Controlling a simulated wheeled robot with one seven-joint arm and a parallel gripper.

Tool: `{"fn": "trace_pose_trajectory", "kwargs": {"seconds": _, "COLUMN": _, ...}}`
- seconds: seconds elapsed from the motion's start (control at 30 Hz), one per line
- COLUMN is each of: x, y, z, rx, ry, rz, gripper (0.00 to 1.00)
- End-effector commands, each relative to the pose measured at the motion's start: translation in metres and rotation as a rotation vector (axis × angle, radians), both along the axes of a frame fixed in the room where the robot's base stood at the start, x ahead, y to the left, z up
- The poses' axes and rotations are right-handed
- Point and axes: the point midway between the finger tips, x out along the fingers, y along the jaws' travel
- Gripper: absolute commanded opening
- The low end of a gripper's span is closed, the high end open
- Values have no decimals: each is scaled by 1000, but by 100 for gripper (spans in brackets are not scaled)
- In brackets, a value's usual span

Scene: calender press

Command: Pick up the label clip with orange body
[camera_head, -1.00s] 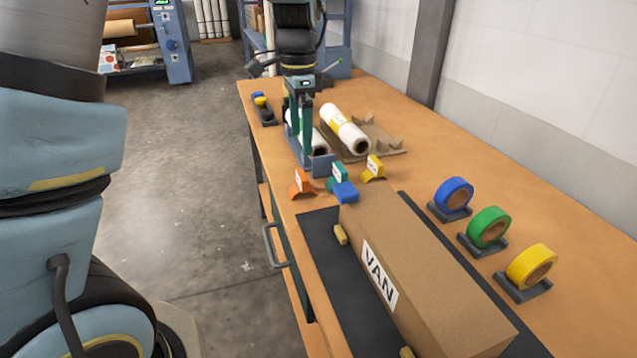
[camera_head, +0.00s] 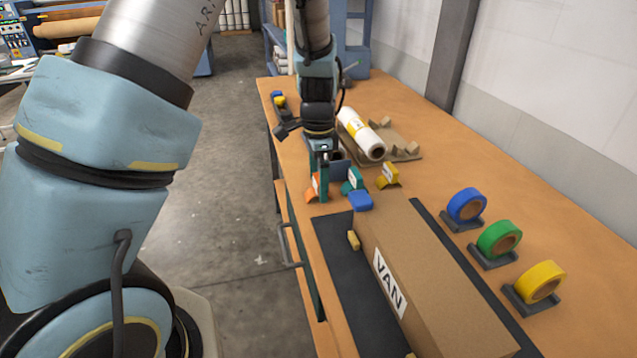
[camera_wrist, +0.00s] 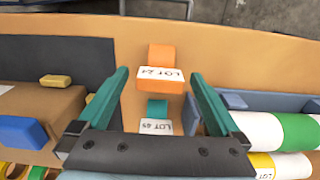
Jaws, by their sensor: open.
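The label clip with orange body (camera_wrist: 161,55) sits on the bench with a white tag reading LOT 24. In the wrist view it lies ahead of and between the open fingers of my gripper (camera_wrist: 160,85), with nothing held. In the head view the orange clip (camera_head: 310,193) shows partly behind my gripper (camera_head: 324,196), which hangs low over the bench right beside it. A teal clip (camera_wrist: 157,108), tagged LOT 65, lies nearer the palm; it also shows in the head view (camera_head: 354,181). I cannot tell whether a finger touches either clip.
A yellow clip (camera_head: 389,179) and a blue block (camera_head: 360,201) are close by. A long cardboard box (camera_head: 430,270) marked VAN lies on a dark mat (camera_head: 336,240). A white roll (camera_head: 361,134) lies behind. Tape rolls (camera_head: 498,238) stand right.

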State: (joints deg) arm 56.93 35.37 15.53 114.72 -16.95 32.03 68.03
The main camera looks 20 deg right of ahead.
Motion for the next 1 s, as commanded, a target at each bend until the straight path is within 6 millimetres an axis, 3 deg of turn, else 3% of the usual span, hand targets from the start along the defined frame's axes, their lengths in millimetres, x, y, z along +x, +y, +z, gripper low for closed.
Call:
{"fn": "trace_pose_trajectory", "kwargs": {"seconds": 0.2, "x": 0, "y": 0, "z": -1, "rx": 0, "ry": 0, "rz": 0, "gripper": 99}}
{"fn": "trace_pose_trajectory", "kwargs": {"seconds": 0.9, "x": 0, "y": 0, "z": 0, "rx": 0, "ry": 0, "rz": 0, "gripper": 20}}
{"fn": "trace_pose_trajectory", "kwargs": {"seconds": 1.0, "x": 0, "y": 0, "z": 0, "rx": 0, "ry": 0, "rz": 0, "gripper": 14}}
